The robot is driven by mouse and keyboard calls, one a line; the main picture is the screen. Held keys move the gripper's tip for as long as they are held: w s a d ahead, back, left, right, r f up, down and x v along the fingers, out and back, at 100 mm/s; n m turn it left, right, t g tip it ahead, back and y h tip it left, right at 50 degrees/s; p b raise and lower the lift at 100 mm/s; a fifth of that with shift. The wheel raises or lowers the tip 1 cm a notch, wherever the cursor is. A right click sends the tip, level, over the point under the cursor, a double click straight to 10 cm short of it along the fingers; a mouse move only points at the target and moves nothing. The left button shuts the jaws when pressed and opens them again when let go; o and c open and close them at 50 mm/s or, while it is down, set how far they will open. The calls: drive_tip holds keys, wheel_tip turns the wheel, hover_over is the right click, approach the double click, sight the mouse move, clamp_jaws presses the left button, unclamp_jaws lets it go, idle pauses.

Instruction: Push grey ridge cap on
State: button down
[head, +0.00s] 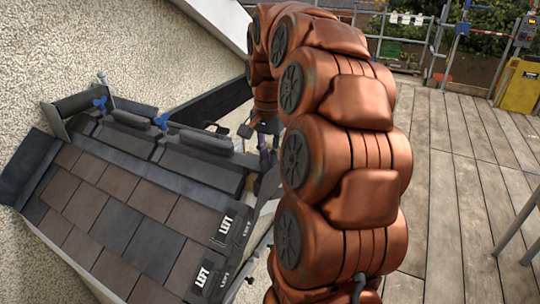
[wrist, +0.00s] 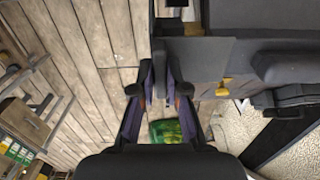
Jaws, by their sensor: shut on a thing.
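In the wrist view, my gripper (wrist: 160,92) is shut on a dark grey piece (wrist: 200,52), which appears to be the grey ridge cap. Its flat end lies between and just beyond the fingertips. In the head view, my copper arm hides most of the gripper and the held cap, at the right end of the ridge. The roof mock-up (head: 120,215) has brown and grey tiles. Dark ridge pieces (head: 190,165) lie along its top edge. I cannot tell whether the held cap touches them.
Blue wing knobs (head: 161,122) stand along the ridge. Black brackets marked LEFT (head: 229,228) sit at the tiles' right edge. A rough wall (head: 100,45) rises behind. The plank deck (head: 455,180) is open at right; a yellow box (head: 518,86) stands by the railing.

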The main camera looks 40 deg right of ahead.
drive_tip(key=shift+w+a, duration=0.15)
drive_tip(key=shift+w, duration=0.35)
idle(1.0)
drive_tip(key=c, duration=1.1)
unclamp_jaws()
drive_tip(key=shift+r, duration=0.1)
drive_tip(key=shift+r+p, duration=0.6)
drive_tip(key=shift+r, duration=2.3)
drive_tip(key=shift+a, duration=0.1)
